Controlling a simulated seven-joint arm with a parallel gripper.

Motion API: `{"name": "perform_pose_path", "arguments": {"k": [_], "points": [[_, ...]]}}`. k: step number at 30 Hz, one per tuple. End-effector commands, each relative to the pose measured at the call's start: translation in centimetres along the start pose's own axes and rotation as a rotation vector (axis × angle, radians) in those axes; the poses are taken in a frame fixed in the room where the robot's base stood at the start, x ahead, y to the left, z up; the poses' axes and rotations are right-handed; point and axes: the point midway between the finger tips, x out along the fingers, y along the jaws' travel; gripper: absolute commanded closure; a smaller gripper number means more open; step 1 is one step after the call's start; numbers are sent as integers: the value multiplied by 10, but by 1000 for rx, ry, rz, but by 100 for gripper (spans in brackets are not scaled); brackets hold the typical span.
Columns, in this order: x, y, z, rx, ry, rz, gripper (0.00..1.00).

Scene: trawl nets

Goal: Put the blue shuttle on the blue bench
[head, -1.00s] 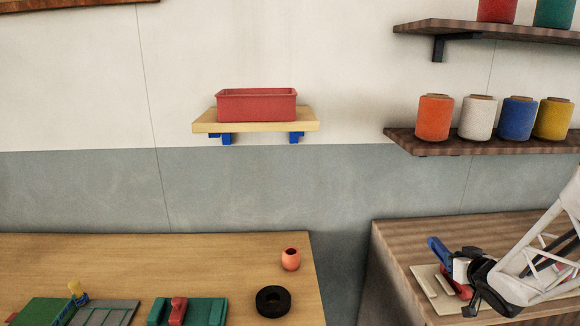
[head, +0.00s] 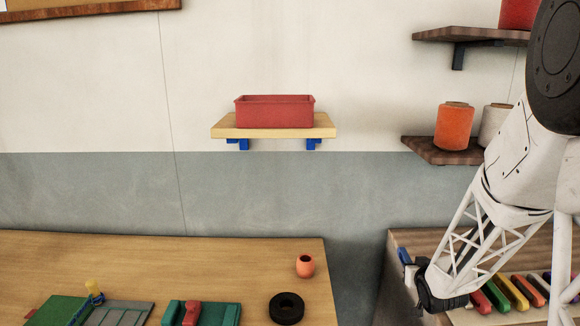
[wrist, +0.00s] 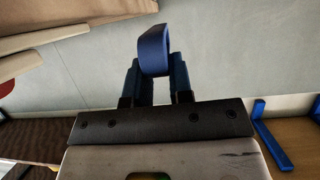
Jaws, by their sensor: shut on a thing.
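The blue shuttle (wrist: 153,50) is held between the fingertips of my gripper (wrist: 155,75) in the wrist view, with its curved end sticking out beyond them. In the head view the shuttle (head: 405,257) shows as a small blue piece beside my gripper (head: 418,278), at the left edge of the right-hand table. No blue bench can be made out clearly. A blue L-shaped piece (wrist: 272,150) against wood shows at the right of the wrist view; I cannot tell what it is.
Several coloured pieces (head: 515,290) lie on the right-hand table. The left table (head: 200,262) holds an orange pot (head: 305,266), a black ring (head: 286,308) and a teal tray (head: 228,315). A red bin (head: 275,112) stands on a wall shelf (head: 222,130). A gap separates the tables.

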Motion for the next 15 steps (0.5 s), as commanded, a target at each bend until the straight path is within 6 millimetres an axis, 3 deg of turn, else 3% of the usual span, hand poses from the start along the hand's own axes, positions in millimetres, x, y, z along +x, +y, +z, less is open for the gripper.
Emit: {"name": "perform_pose_path", "arguments": {"k": [15], "points": [[82,-60,49,16,-1,39,100]]}}
